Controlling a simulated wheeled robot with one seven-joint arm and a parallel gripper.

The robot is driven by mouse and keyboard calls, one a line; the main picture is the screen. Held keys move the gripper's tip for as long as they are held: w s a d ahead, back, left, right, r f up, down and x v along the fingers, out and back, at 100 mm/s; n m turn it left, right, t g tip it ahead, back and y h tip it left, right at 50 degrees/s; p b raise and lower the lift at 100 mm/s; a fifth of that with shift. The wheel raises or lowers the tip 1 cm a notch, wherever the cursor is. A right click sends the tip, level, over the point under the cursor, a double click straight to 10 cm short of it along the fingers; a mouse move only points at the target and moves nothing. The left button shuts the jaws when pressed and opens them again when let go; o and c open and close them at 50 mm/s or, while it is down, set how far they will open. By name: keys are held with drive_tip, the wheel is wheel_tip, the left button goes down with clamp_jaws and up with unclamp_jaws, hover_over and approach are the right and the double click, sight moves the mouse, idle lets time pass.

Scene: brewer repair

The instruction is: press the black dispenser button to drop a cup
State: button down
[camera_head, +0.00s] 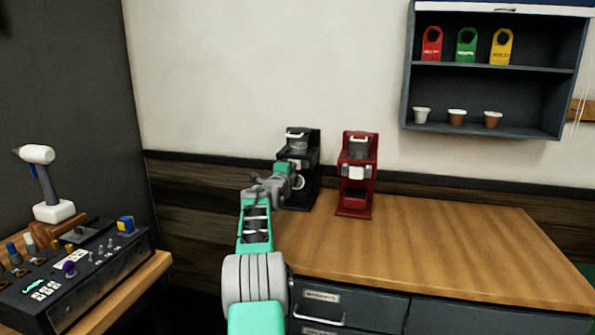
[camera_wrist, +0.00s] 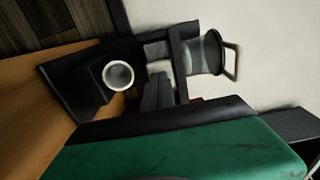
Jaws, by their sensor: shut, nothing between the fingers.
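A black dispenser machine (camera_head: 311,167) stands at the back left of the wooden counter, partly hidden by my arm. A white cup (camera_head: 299,182) shows low at its front. The wrist view shows this machine (camera_wrist: 62,83) turned on its side, with the round white cup (camera_wrist: 118,75) in its lower bay and a clear container (camera_wrist: 212,52) with a light handle at its top. My gripper (camera_head: 287,176) is shut and empty, close in front of the machine. I cannot make out the black button, nor whether the fingers touch it.
A red machine (camera_head: 356,190) stands just right of the black one. A wall shelf (camera_head: 492,70) holds three coloured tags and three small cups. A control box (camera_head: 75,275) and a hammer-like tool (camera_head: 44,185) are at the left. The counter's right part (camera_head: 470,245) is clear.

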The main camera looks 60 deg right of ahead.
drive_tip(key=shift+r, duration=0.2)
drive_tip(key=b+v, duration=0.8)
drive_tip(key=v, duration=0.6)
drive_tip(key=shift+f, duration=0.25)
